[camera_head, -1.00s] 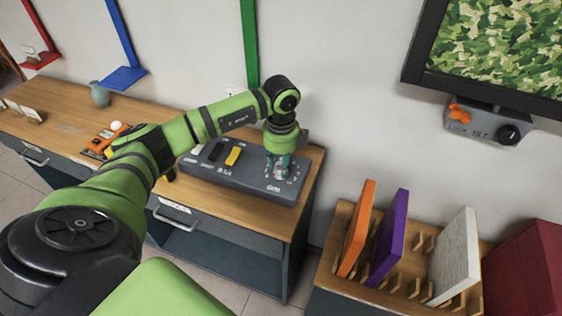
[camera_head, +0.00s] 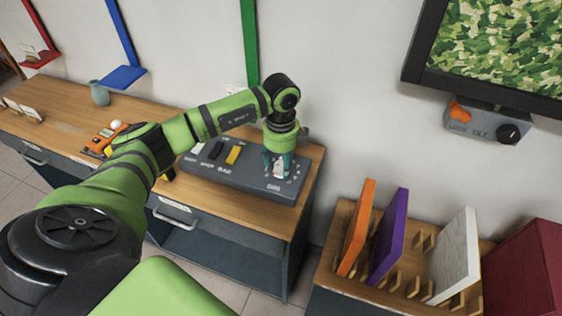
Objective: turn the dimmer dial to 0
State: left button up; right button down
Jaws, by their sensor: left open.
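A dark grey control panel (camera_head: 232,177) lies on the wooden cabinet top. The dimmer dial (camera_head: 279,170) is at its right end, with white marks around it; my gripper covers part of it, and the marks are too small to read. My left gripper (camera_head: 279,172) points down over the dial from above, with its teal fingers open on either side of it. I cannot tell whether the fingers touch the dial. My right gripper is not in view.
A yellow switch (camera_head: 233,155) and a black switch (camera_head: 215,150) stand on the panel left of the dial. A rack with an orange board (camera_head: 357,228) and a purple board (camera_head: 388,236) stands at the right. A wall box with a black knob (camera_head: 509,134) hangs below the picture.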

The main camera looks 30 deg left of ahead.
aim_at(281, 164)
pick_arm(q)
notch_tip(281, 164, up, 12)
dwell(0.4)
jog(key=shift+f, duration=0.15)
